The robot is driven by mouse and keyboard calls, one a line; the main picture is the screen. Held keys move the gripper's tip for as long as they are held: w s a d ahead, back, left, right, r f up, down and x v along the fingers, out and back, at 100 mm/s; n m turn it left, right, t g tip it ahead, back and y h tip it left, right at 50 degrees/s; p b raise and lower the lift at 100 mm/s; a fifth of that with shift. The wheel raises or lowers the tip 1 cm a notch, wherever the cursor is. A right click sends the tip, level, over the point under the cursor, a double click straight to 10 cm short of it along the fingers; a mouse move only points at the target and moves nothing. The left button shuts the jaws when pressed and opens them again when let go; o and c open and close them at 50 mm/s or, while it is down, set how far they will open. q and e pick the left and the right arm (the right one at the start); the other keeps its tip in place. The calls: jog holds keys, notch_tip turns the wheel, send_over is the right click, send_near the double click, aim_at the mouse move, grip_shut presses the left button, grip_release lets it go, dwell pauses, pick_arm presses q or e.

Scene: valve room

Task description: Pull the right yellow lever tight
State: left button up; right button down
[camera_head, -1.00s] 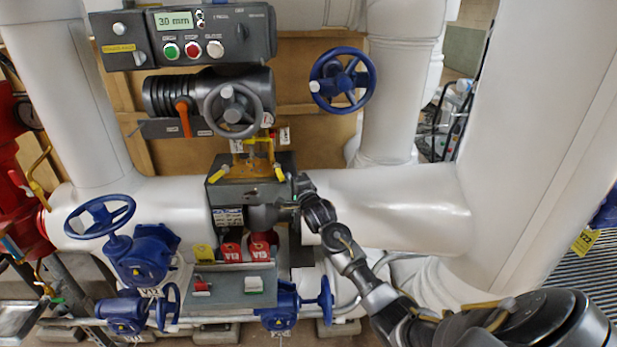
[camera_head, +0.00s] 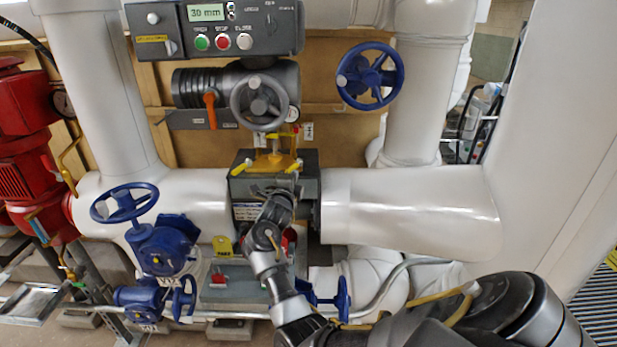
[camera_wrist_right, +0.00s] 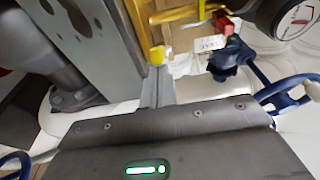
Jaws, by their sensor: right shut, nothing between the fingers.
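The right yellow lever (camera_head: 294,167) sticks out of the top right of the dark grey valve box (camera_head: 310,186) on the white pipe. A second yellow lever (camera_head: 241,168) is at its left. My right gripper (camera_head: 272,192) is in front of the box, just below and between the levers, and its arm hides part of the box front. In the right wrist view, the shut, empty fingers (camera_wrist_right: 157,88) end close to a rounded yellow lever tip (camera_wrist_right: 156,55). I cannot tell whether they touch it. My left gripper is not in view.
A grey handwheel (camera_head: 260,103) and a control panel (camera_head: 215,28) are above the box. Blue handwheels stand at the upper right (camera_head: 370,76) and lower left (camera_head: 125,203). White pipes flank the box. A grey tray (camera_head: 235,293) is below, partly behind my arm.

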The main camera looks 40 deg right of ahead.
jog(key=shift+w+a+r, duration=0.1)
jog(key=shift+w+a, duration=0.1)
dwell(0.4)
jog(key=shift+a, duration=0.1)
jog(key=b+v, duration=0.2)
jog(key=v, duration=0.5)
jog(key=shift+s, duration=0.25)
